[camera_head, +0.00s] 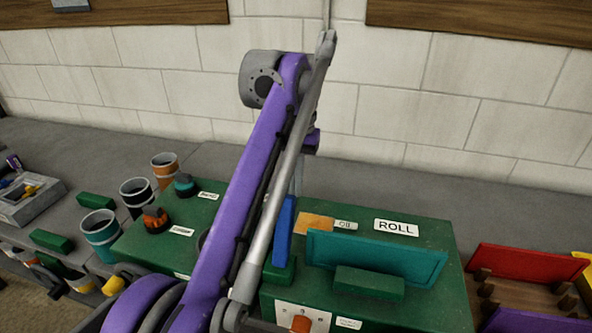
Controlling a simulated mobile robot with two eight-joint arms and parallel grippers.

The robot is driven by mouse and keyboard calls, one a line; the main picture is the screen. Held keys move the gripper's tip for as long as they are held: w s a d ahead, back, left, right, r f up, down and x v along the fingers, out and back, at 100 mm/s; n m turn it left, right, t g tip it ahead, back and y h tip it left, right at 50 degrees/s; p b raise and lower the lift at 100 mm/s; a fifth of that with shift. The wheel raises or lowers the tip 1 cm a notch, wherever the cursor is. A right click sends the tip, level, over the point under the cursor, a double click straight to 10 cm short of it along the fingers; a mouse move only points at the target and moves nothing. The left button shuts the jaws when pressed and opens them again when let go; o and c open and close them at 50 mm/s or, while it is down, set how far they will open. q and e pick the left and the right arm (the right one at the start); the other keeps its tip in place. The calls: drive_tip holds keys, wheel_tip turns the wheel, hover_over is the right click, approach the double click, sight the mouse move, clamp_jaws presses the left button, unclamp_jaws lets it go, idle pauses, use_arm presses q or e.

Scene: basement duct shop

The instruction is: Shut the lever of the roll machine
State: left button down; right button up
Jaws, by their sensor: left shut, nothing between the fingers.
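The roll machine (430,235) is a green box on the bench, with a white label reading ROLL on its top. A blue bar (285,230), which looks like its lever, stands upright at its left end beside my arm. A teal plate (375,258) and a green block (370,283) are at the front of its top. My left arm rises across the middle of the view. Contact with the bar cannot be made out. My right gripper is not in view.
Another green box (150,245) with knobs stands to the left. Several cups, including a teal one (101,232), and a grey tray (30,200) are farther left. A red holder (525,270) is at the right. The bench behind the machine is clear, up to the block wall.

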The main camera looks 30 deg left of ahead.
use_arm(q)
drive_tip(key=shift+s+d+r, duration=0.15)
drive_tip(key=shift+s+r, duration=0.15)
drive_tip(key=shift+s, duration=0.25)
drive_tip(key=shift+s+d+r, duration=0.15)
drive_tip(key=shift+s+r, duration=0.15)
drive_tip(key=shift+s, duration=0.3)
drive_tip(key=shift+s+d+r, duration=0.15)
drive_tip(key=shift+s+r, duration=0.15)
drive_tip(key=shift+s, duration=0.25)
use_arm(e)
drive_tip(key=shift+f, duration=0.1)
use_arm(q)
drive_tip(key=shift+r, duration=0.1)
